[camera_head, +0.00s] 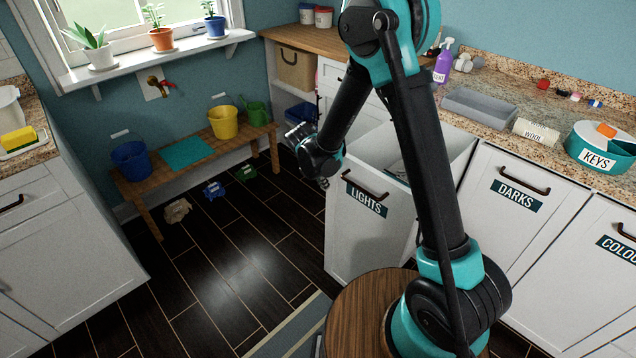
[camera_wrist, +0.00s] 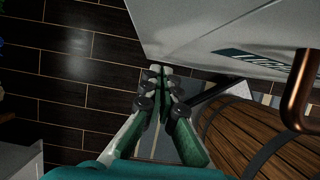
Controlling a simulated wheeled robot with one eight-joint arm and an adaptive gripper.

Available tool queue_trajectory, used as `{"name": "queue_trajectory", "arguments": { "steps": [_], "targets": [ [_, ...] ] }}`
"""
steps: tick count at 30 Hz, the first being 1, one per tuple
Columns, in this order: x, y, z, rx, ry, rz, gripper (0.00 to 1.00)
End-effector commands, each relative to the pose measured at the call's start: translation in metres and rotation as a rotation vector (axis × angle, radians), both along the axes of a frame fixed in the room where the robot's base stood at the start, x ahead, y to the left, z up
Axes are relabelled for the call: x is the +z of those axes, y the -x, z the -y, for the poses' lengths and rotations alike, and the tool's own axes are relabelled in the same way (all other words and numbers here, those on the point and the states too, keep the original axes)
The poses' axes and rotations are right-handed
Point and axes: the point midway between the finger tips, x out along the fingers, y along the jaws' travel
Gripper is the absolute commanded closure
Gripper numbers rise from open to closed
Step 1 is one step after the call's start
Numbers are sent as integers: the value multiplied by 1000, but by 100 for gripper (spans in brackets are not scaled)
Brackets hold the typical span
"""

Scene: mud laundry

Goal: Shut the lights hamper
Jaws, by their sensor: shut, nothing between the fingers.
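The lights hamper (camera_head: 370,232) is a white pull-out front with a dark LIGHTS label and a brown bar handle (camera_head: 365,188). It stands out from the counter line, open at the top, and its inside shows partly behind my arm. My gripper (camera_head: 324,183) is beside the hamper's left front edge, pointing down, shut and empty. In the wrist view, the closed fingers (camera_wrist: 160,72) are in front of the floor and close to the hamper front (camera_wrist: 215,35); I cannot tell whether they touch. The handle (camera_wrist: 301,92) is at the right there.
The darks hamper (camera_head: 512,215) is flush with the counter at the right. A bench (camera_head: 190,165) with buckets stands along the far wall. Shoes (camera_head: 215,190) lie on the floor before it. The dark floor left of the hamper is mostly clear.

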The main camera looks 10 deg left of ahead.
Motion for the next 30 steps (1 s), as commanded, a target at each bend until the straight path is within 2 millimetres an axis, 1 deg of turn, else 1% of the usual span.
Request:
{"name": "queue_trajectory", "arguments": {
  "steps": [3, 6, 19, 23, 26, 30],
  "targets": [
    [0, -11, 8, -1, 0, 0, 100],
    [0, -15, 11, -1, -1, 1, 100],
    [0, -18, 13, 1, 0, 0, 100],
    [0, -21, 17, 0, -1, 1, 100],
    [0, -29, 23, -2, -1, 0, 100],
    [0, -48, 38, -4, 0, 0, 100]
  ]
}}
